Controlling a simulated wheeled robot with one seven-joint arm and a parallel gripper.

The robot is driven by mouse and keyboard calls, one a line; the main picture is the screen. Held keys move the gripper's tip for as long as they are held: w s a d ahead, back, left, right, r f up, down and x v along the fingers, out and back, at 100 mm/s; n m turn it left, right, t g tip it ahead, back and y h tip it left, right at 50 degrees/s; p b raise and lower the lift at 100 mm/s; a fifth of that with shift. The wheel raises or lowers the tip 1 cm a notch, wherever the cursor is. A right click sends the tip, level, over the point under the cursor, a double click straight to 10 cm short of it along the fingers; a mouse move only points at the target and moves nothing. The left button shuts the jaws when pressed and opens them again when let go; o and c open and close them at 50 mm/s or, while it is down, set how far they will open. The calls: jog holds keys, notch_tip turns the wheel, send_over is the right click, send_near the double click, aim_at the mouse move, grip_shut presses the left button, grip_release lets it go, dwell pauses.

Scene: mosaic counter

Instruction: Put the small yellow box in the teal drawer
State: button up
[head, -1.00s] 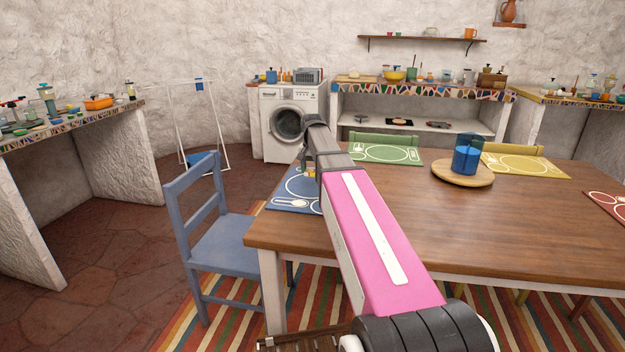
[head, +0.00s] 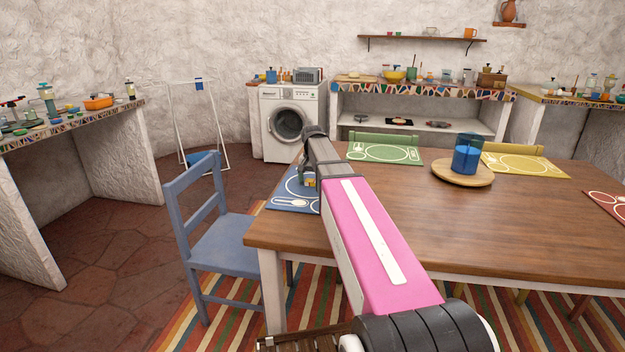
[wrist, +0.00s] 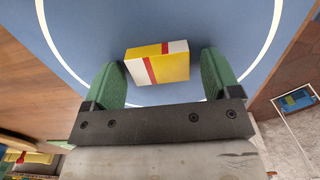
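The small yellow box (wrist: 158,64), with a red stripe and white parts, lies on the blue placemat (wrist: 85,65) in the wrist view. My gripper (wrist: 164,80) has its two green fingers apart, one on each side of the box. A gap shows at the right finger; the left finger is close to the box, and contact there is unclear. In the head view my gripper (head: 309,184) is low over the blue placemat (head: 285,203) at the table's left end, and my arm hides part of that area. I cannot make out a teal drawer in either view.
The wooden table (head: 470,225) also holds a green placemat (head: 372,153), a yellow placemat (head: 540,167) and a blue jar (head: 467,158) on a round board. A blue chair (head: 222,245) stands at its left. The table's middle is mostly clear.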

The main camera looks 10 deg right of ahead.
notch_tip(320, 180, up, 12)
jog(key=shift+f, duration=0.25)
jog(key=shift+r, duration=0.25)
jog(key=shift+c, duration=0.4)
jog(key=shift+r, duration=0.1)
jog(key=shift+c, duration=1)
jog(key=n, duration=1.8)
send_over(315, 181)
notch_tip(315, 181, down, 7)
jog(key=shift+a+r, duration=0.1)
jog(key=shift+r, duration=0.05)
jog(key=shift+w+f, duration=0.2)
jog(key=shift+f, duration=2.6)
